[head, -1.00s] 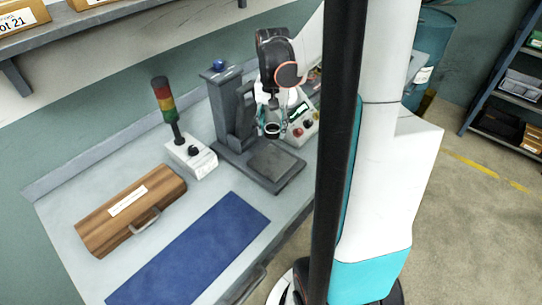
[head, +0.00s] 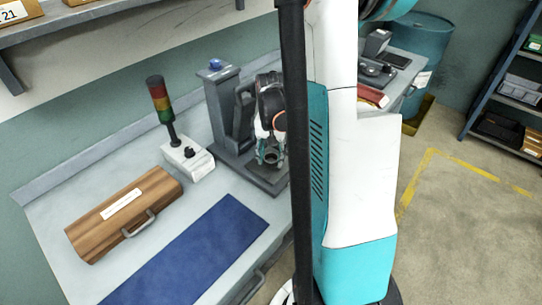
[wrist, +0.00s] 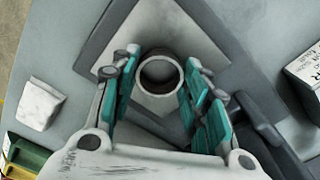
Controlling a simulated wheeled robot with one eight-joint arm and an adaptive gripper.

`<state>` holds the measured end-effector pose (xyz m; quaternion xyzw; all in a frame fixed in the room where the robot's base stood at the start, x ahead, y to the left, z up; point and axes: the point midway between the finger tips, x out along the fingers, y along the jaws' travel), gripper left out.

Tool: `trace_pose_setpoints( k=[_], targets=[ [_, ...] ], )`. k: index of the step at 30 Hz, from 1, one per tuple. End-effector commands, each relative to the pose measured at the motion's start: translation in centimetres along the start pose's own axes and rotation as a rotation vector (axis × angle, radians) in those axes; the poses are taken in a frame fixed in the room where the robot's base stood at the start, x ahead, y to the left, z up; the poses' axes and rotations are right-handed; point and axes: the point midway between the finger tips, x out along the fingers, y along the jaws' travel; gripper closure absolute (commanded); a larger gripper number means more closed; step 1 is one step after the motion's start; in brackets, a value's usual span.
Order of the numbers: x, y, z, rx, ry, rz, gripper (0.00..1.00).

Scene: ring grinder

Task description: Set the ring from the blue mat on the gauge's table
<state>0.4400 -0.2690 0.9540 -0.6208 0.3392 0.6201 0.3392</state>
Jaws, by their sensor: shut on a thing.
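The metal ring (wrist: 159,75) is between the teal fingers of my gripper (wrist: 158,82), hollow side facing the wrist camera. In the head view my gripper (head: 270,158) points down over the dark grey gauge (head: 222,105), with the ring (head: 271,154) low at its fingertips. The gauge's table (head: 255,174) lies beneath, partly hidden by the gripper and my arm. In the wrist view the ring overlaps a pale plate (wrist: 168,32) with dark edges. I cannot tell whether the ring touches the table. The blue mat (head: 195,250) is bare where it shows.
A stack light on a white box (head: 188,160) stands left of the gauge. A wooden case (head: 125,213) lies behind the mat. The gauge's upright column stands close to my gripper. A white labelled box (wrist: 305,72) shows at the right in the wrist view.

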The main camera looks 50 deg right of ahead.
Motion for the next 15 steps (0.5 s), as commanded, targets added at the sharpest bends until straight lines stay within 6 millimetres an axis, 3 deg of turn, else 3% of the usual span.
trace_pose_setpoints(
  k=[7,8,9,10,15],
  targets=[
    [0.37,0.00,0.00,0.000,0.000,0.000,0.85],
    [0.26,0.00,0.00,0.000,0.000,0.000,0.51],
    [0.22,0.00,0.00,0.000,0.000,0.000,0.42],
    [0.21,0.00,0.00,0.000,0.000,0.000,0.38],
    [0.20,0.00,0.00,0.000,0.000,0.000,0.38]
  ],
)
